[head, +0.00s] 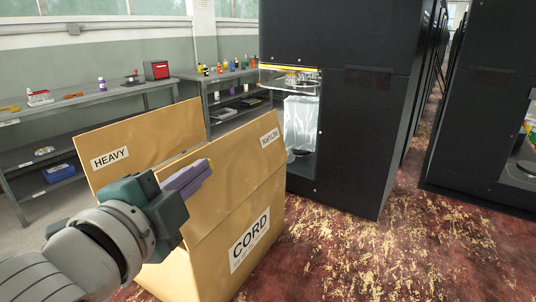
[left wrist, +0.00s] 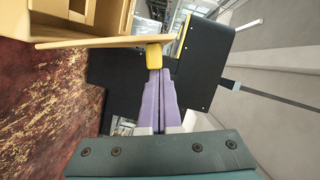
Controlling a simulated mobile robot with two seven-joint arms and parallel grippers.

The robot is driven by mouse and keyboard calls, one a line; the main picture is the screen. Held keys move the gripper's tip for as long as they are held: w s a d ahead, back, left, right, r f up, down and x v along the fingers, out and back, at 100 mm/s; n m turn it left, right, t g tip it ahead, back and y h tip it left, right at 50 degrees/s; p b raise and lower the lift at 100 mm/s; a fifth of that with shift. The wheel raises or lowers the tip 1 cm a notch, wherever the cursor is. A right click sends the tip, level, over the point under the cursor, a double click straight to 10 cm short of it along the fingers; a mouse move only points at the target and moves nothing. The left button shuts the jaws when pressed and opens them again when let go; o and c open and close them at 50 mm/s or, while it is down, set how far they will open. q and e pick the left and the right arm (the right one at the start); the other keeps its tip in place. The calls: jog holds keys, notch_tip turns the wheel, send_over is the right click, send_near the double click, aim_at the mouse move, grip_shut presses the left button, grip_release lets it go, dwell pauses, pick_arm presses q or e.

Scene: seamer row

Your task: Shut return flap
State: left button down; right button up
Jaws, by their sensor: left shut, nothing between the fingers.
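The return flap (head: 235,165) is the near flap of a tan cardboard box (head: 210,275). It stands up from the fold above the CORD label, with its RETURN label upside down near the far top corner. My left gripper (head: 207,166) is shut and empty, its purple fingers at the flap's near upper part in the head view. My right gripper is not in view.
The box's HEAVY flap (head: 150,143) also stands up at the back. A black machine cabinet (head: 360,110) with a clear window stands behind the box to the right. Grey benches (head: 130,92) with small items line the wall. The worn red floor (head: 420,250) at right is clear.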

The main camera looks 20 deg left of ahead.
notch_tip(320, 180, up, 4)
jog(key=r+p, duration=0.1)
jog(key=p, duration=0.2)
pick_arm(q)
jog(key=w+a+f+n, duration=0.1)
jog(key=a+n, duration=0.2)
jog(key=a+f+n+g+h+b, duration=0.1)
jog(key=a+f+n, duration=0.1)
jog(key=a+n, duration=0.1)
jog(key=w+a+f+n+g+h+b, duration=0.1)
jog(key=a+n, duration=0.2)
jog(key=a, duration=0.1)
jog(key=shift+w+a+f, duration=0.2)
jog(key=shift+w+a, duration=0.05)
jog(key=shift+w, duration=0.1)
jog(key=shift+w+a+f+n+h+b, duration=0.15)
jog(key=shift+a+f+n+h+b, duration=0.55)
jog(key=shift+b, duration=0.45)
jog(key=shift+a+f+b, duration=0.2)
jog(key=shift+f+b, duration=0.4)
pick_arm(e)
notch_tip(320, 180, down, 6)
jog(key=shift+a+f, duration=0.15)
